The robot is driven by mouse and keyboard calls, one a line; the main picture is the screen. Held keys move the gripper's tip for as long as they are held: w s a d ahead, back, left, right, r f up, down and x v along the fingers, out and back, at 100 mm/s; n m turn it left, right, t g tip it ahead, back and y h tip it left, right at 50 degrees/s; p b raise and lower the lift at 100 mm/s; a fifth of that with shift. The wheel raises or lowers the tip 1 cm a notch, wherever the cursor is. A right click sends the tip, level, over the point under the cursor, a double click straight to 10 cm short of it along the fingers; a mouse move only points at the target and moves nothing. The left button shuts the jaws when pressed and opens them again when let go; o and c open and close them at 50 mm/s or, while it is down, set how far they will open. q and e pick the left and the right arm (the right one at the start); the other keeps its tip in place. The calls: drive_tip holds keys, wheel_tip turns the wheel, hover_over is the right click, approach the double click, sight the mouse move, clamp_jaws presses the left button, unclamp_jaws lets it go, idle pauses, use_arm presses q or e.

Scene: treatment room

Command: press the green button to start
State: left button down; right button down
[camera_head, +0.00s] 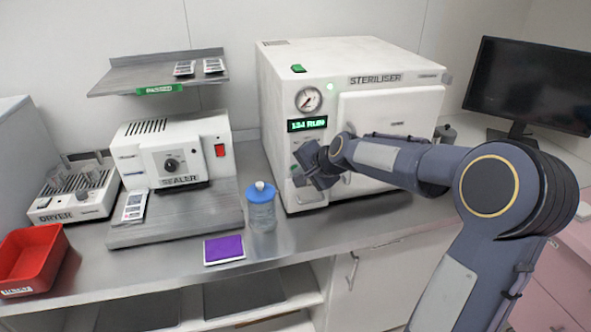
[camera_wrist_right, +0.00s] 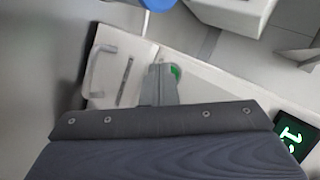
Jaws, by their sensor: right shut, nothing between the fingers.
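The white steriliser (camera_head: 395,116) stands on the counter. Its display (camera_head: 307,124) glows green and appears to read "134 RUN". My right gripper (camera_head: 300,172) is at the lower front panel, below the display, and hides most of that area in the head view. In the right wrist view my shut, empty fingers (camera_wrist_right: 160,84) are at the green button (camera_wrist_right: 175,72), whose edge shows beside the tips. I cannot tell whether they touch it. My left gripper is not in view.
A blue-lidded jar (camera_head: 261,208) stands left of the steriliser, near a purple pad (camera_head: 224,249). The sealer (camera_head: 175,150), dryer (camera_head: 75,190) and red tray (camera_head: 32,262) are farther left. A monitor (camera_head: 530,85) stands at right. The front counter is partly clear.

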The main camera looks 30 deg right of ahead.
drive_tip(key=shift+s, duration=0.1)
drive_tip(key=shift+s+a, duration=0.2)
drive_tip(key=shift+s, duration=0.5)
drive_tip(key=s+b, duration=0.1)
drive_tip(key=s, duration=0.1)
drive_tip(key=s+a, duration=0.1)
drive_tip(key=s, duration=0.2)
drive_tip(key=shift+a+b, duration=0.1)
drive_tip(key=shift+b, duration=0.25)
idle(0.7)
